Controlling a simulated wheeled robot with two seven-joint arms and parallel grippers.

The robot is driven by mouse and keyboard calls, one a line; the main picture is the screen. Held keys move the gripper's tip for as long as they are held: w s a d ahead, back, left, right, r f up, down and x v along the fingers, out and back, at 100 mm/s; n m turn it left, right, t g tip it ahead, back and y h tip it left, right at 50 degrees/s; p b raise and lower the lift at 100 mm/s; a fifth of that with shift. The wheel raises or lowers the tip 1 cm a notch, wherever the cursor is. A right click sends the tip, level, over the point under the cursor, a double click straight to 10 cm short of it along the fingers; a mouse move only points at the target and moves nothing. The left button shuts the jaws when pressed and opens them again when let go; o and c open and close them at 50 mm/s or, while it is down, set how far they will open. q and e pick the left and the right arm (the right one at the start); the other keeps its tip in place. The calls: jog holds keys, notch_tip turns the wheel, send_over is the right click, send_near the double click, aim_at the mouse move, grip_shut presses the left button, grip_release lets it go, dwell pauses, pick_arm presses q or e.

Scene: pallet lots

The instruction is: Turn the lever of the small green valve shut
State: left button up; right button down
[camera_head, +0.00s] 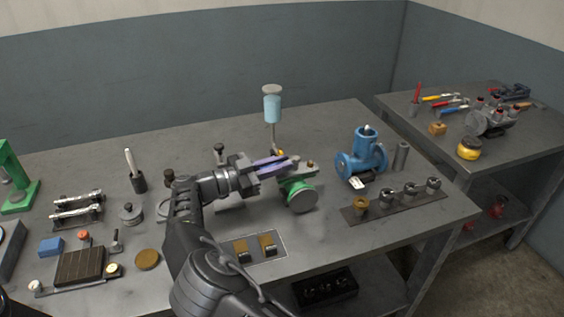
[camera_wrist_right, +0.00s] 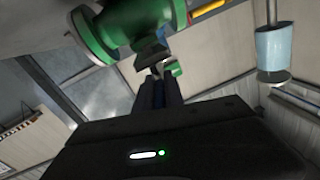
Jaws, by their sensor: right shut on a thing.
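The small green valve (camera_head: 301,196) sits on the main bench, right of the middle in the head view, its round green flange facing me. In the right wrist view the green valve body (camera_wrist_right: 98,38) fills the top, with a dark stem part (camera_wrist_right: 150,50) below it. My right gripper (camera_head: 284,163) reaches in from the left just above the valve. Its fingers (camera_wrist_right: 158,88) are shut on the valve's lever, which they mostly hide; a small green and pale piece shows at the fingertips. My left gripper is not in view.
A light-blue cup on a stand (camera_head: 272,108) rises close behind the valve. A larger blue valve (camera_head: 362,158) stands to the right, with a strip of fittings (camera_head: 365,211) before it. A grey plate with two brown pieces (camera_head: 279,241) lies in front.

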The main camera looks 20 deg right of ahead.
jog(key=c, duration=1.4)
grip_release()
jog(key=shift+c, duration=0.2)
jog(key=shift+d, duration=0.1)
